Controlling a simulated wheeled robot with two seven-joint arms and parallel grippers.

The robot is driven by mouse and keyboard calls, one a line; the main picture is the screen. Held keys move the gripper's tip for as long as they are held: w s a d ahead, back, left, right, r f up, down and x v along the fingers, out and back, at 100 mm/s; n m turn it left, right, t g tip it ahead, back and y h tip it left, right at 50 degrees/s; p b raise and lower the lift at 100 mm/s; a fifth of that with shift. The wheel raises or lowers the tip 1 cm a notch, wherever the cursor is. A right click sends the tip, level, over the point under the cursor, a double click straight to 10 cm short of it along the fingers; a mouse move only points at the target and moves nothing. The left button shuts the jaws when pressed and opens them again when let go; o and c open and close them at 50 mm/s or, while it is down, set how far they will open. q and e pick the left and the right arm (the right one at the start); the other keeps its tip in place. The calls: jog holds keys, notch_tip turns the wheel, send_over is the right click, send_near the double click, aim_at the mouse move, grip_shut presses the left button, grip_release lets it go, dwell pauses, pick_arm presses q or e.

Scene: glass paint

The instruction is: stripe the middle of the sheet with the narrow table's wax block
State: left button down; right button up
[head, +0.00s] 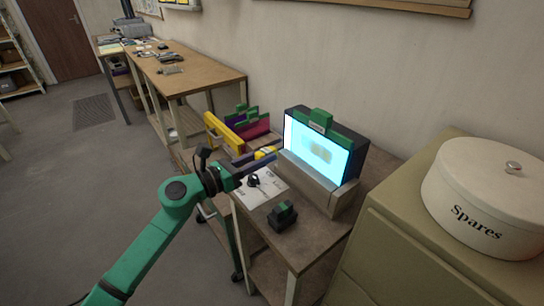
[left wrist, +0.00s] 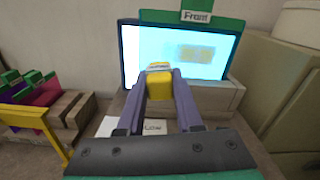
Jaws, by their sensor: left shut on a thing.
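The sheet (head: 312,155) is a glowing pale-blue panel standing upright in a dark frame on the narrow table (head: 352,207). It also shows in the left wrist view (left wrist: 140,50), with a yellowish patch (left wrist: 195,52) right of its middle. My left gripper (head: 258,158) is shut on a yellow wax block (head: 266,153), in front of the sheet's left side. In the left wrist view the block (left wrist: 159,88) sits between the fingertips and overlaps the sheet's lower edge. The head view shows a gap to the panel. My right gripper is not in view.
A grey ledge (head: 318,190) runs below the sheet. Coloured holders (head: 250,124) stand left. A white "Spares" tin (head: 488,195) sits on a cabinet at right.

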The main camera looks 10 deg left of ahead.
pick_arm(q)
jog(key=shift+w+d+r, duration=0.1)
jog(key=shift+w+d, duration=0.25)
jog(key=shift+w, duration=0.1)
jog(key=shift+x, duration=2.9)
jog(key=shift+x, duration=0.95)
